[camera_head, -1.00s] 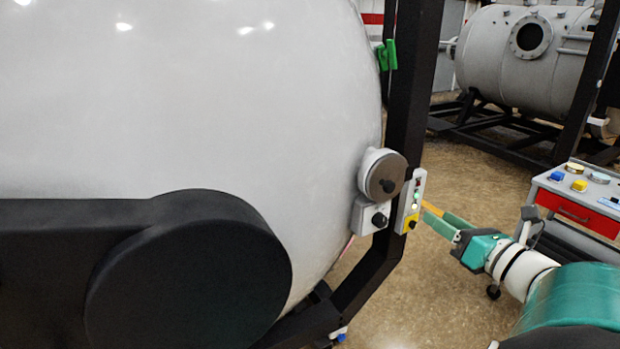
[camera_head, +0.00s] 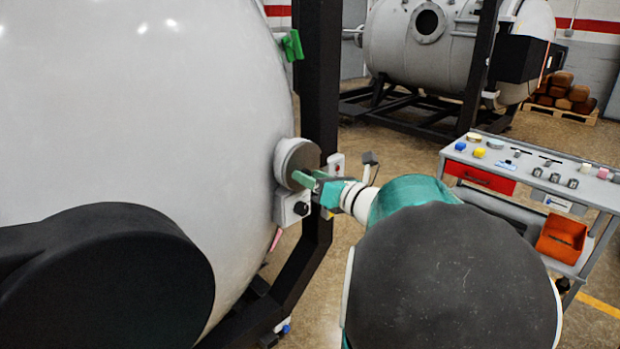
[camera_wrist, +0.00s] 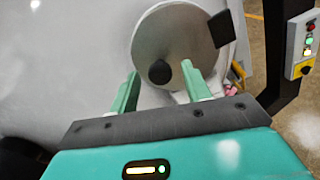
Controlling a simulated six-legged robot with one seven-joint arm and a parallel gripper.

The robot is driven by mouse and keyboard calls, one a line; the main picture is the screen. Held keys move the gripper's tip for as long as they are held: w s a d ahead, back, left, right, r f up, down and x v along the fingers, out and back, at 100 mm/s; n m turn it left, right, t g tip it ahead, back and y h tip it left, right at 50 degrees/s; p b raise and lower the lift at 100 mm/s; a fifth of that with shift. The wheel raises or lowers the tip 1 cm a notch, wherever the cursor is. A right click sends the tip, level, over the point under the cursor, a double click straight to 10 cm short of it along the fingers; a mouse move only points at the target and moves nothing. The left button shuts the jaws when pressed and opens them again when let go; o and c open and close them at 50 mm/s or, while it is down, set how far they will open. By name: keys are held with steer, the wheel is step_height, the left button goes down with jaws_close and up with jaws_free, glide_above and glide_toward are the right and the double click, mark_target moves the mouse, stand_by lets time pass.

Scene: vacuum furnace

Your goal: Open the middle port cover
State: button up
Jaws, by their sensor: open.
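A round grey port cover (camera_head: 299,157) sits on the right end of the large pale furnace vessel (camera_head: 140,110). It also shows in the wrist view as a flat disc (camera_wrist: 185,35) with a dark round knob (camera_wrist: 160,72) on its lower left. My gripper (camera_head: 309,182) is in front of the cover's lower part in the head view, where its fingers hide the knob. In the wrist view my gripper (camera_wrist: 160,70) is open, with one green finger on each side of the knob. I cannot tell whether either finger touches it. The cover looks closed.
A white box with a black knob (camera_head: 301,208) sits just below the cover. A black frame post (camera_head: 317,90) stands close to the right. A control box with lit buttons (camera_wrist: 303,45) shows at right. A tool cart (camera_head: 530,180) stands farther right.

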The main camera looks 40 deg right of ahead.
jaws_close()
